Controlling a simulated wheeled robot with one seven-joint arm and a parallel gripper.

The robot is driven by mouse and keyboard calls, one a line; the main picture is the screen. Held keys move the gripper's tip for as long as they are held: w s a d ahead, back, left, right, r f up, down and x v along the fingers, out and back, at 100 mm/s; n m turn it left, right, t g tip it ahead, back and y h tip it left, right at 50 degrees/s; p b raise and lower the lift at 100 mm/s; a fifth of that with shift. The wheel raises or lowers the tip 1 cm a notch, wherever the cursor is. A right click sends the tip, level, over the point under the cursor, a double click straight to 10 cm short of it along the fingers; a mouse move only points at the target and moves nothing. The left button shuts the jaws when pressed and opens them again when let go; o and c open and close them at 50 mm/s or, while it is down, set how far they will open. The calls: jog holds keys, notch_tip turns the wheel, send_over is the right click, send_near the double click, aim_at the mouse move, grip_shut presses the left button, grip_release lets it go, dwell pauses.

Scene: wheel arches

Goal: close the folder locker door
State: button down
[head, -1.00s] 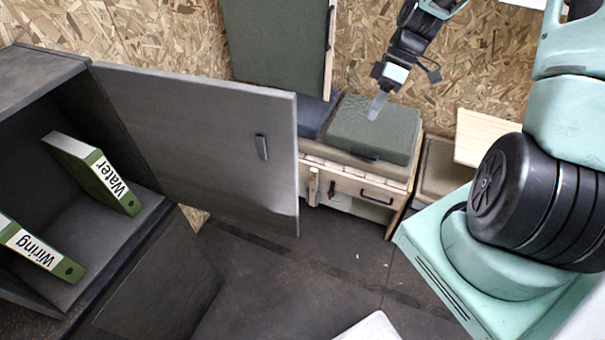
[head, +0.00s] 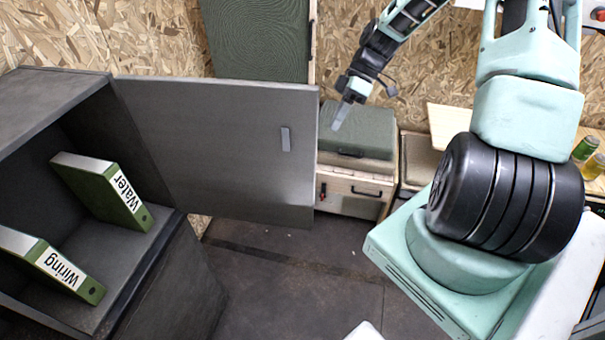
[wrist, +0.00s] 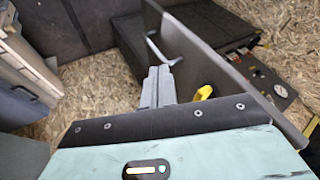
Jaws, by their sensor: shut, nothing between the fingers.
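The folder locker (head: 60,100) stands open at the left in the head view, with two green folders, labelled Water (head: 105,190) and Wiring (head: 50,265), leaning inside. Its flat grey door (head: 220,170) stands wide open to the right, with a small upright handle (head: 286,139) near its free edge. My gripper (head: 338,117) is shut and empty, just right of the door's free edge in that picture; contact does not show. In the wrist view, my closed fingers (wrist: 157,86) point toward a grey panel (wrist: 215,65) with a bar handle (wrist: 163,50), which looks like the door.
A bench with drawers (head: 350,190) and a green case (head: 360,130) stand behind the door. A tall green panel (head: 258,40) is against the chipboard wall. Dark floor (head: 290,275) is clear in front of the door.

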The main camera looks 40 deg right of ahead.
jog(key=s+a+f+p, duration=0.3)
jog(key=a+f+p, duration=0.2)
jog(key=a+f, duration=0.3)
jog(key=shift+s+a, duration=0.15)
jog(key=shift+a, duration=0.35)
